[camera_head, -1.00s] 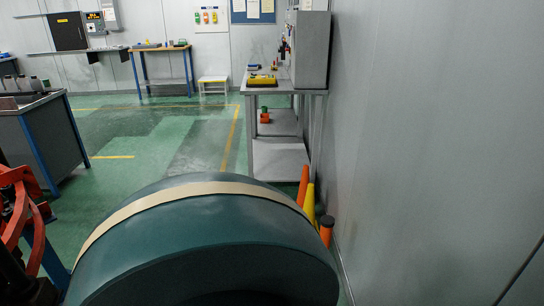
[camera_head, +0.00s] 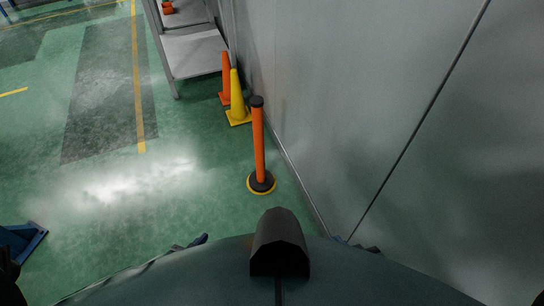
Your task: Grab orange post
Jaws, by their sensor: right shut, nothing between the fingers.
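The orange post (camera_head: 259,148) stands upright on the floor right of centre in the head view, with a black cap and a round black base edged in yellow. My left gripper (camera_head: 190,242) is a small dark shape low in the view, left of the post's base and nearer to me; its fingers are too hidden to read. My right gripper (camera_head: 358,245) is low on the right, near the wall, mostly hidden, and shut with nothing in it. Both grippers are apart from the post.
A yellow cone (camera_head: 236,100) and an orange cone (camera_head: 225,82) stand just behind the post. A grey wall (camera_head: 380,90) runs close along the right. A metal shelf table (camera_head: 194,52) stands beyond. Green floor (camera_head: 190,125) left of the post is clear.

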